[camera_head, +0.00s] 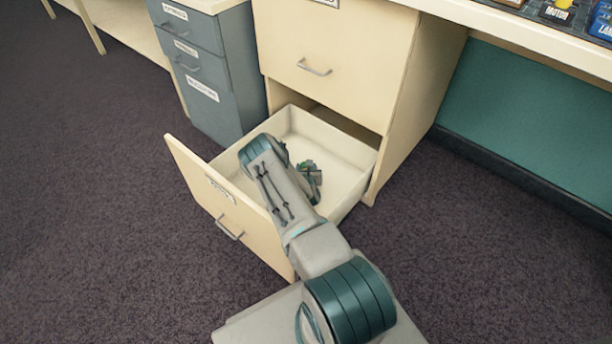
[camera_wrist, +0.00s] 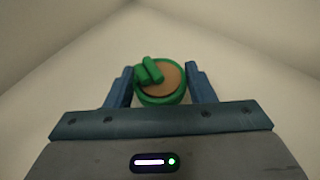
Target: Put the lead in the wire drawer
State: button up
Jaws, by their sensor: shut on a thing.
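The lead (camera_wrist: 162,95) is a green coil with a tan middle, seen between the two blue fingers of my gripper (camera_wrist: 160,72) in the wrist view. My gripper is shut on it. In the head view my arm reaches down into the open bottom drawer (camera_head: 256,228), which is cream with a label too small to read. There the gripper (camera_head: 311,176) and a bit of green show inside the drawer, near its right side, partly hidden by my arm. The wrist view shows pale drawer walls and floor around the lead. I cannot tell whether the lead touches the floor.
A closed cream drawer (camera_head: 325,50) is directly above the open one. A grey cabinet (camera_head: 205,85) with several closed, labelled drawers stands to the left. A tabletop (camera_head: 520,30) with labelled items is at the upper right. The visible drawer floor looks otherwise empty.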

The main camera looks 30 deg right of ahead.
jog(key=shift+f+b, duration=0.35)
jog(key=shift+f, duration=0.85)
jog(key=shift+f, duration=0.2)
jog(key=o, duration=1)
jog(key=shift+c, duration=0.2)
